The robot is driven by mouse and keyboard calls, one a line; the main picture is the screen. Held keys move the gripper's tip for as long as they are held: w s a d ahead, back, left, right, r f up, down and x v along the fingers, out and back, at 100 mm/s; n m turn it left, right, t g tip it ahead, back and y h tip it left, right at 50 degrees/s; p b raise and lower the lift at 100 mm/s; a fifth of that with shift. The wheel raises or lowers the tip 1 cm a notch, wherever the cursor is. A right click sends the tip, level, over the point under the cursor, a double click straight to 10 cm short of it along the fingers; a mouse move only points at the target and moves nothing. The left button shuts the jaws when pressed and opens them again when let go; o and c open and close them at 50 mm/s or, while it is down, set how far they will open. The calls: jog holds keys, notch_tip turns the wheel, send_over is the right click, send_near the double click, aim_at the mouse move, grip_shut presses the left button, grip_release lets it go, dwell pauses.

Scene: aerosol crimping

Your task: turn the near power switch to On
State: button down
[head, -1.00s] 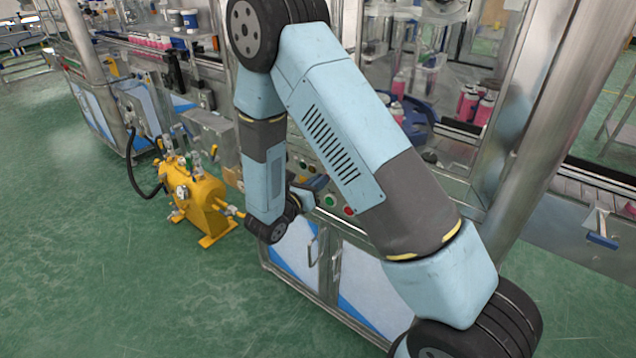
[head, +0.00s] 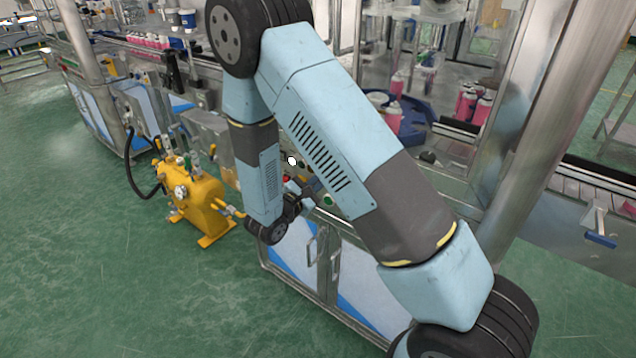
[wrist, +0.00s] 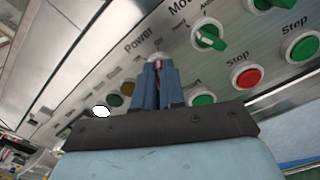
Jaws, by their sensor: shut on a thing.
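The power switch (wrist: 157,62) sits under the "Power" label on the grey control panel in the wrist view. Only a small red and pale part of it shows between my fingers, so which way it points is hard to tell. My gripper (wrist: 157,72) is shut on this switch, with its blue fingers on both sides of it. In the head view my gripper (head: 304,198) is at the panel's front, partly hidden and small.
The panel carries a green Mode switch (wrist: 207,37), a red Stop button (wrist: 246,77), a green button (wrist: 202,99) close right of my fingers, and a green Step button (wrist: 301,46). A bright white lamp (wrist: 101,112) is at left. A yellow tank (head: 200,205) stands left on the floor.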

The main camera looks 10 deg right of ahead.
jog(key=shift+s+f, duration=0.1)
jog(key=shift+f, duration=0.05)
dwell(0.4)
jog(key=c, duration=1.2)
grip_release()
jog(key=shift+a, duration=0.1)
jog(key=v, duration=1.3)
jog(key=shift+s+a, duration=0.15)
jog(key=shift+s, duration=0.1)
jog(key=s+d+r+m+g+y, duration=0.1)
jog(key=s+d+r+m+g, duration=0.2)
jog(key=d+r+m+g, duration=0.45)
jog(key=s+d+r+m+g+y, duration=0.15)
jog(key=d+r+m+g, duration=0.35)
jog(key=d+r, duration=0.5)
jog(key=s+d+r+m+t+y, duration=0.1)
jog(key=s+d+r+m+y, duration=0.1)
jog(key=s+r+m+y, duration=0.1)
jog(key=s+d+r+m+t+y, duration=0.2)
jog(key=s+r+y, duration=0.2)
jog(key=s+r, duration=0.1)
jog(key=s+d+r+m+t+y, duration=0.2)
jog(key=s+r+m+y, duration=0.1)
jog(key=s+r, duration=0.1)
jog(key=shift+s+r+m, duration=0.35)
jog(key=shift+s+r, duration=0.05)
jog(key=shift+s, duration=0.4)
